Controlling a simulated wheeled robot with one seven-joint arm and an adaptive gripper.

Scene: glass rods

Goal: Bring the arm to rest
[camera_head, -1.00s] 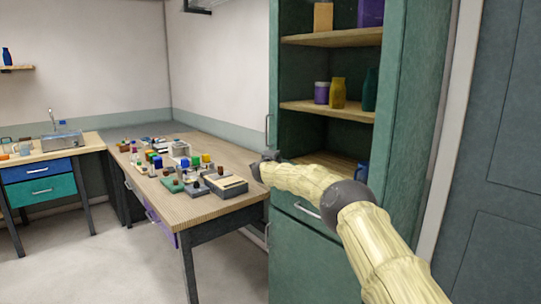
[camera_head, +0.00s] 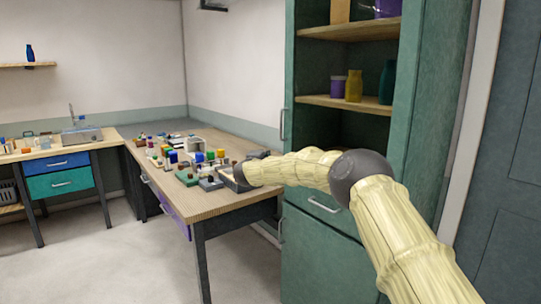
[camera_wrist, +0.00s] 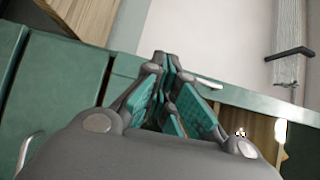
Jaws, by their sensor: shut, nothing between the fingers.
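My arm stretches from the lower right of the head view toward the table, in front of the green cabinet. Its dark end, my gripper (camera_head: 232,176), is over the right part of the wooden table, in front of some of the items there, and its fingers are hard to make out at this size. In the wrist view my gripper (camera_wrist: 165,62) shows its fingers with teal pads close together, shut, with nothing seen between them.
The wooden table (camera_head: 215,204) holds several small coloured blocks and jars. The green cabinet (camera_head: 335,245) with open shelves stands right of it, close behind my arm. A bench with a sink (camera_head: 82,137) is at the left. The floor (camera_head: 100,265) in front is clear.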

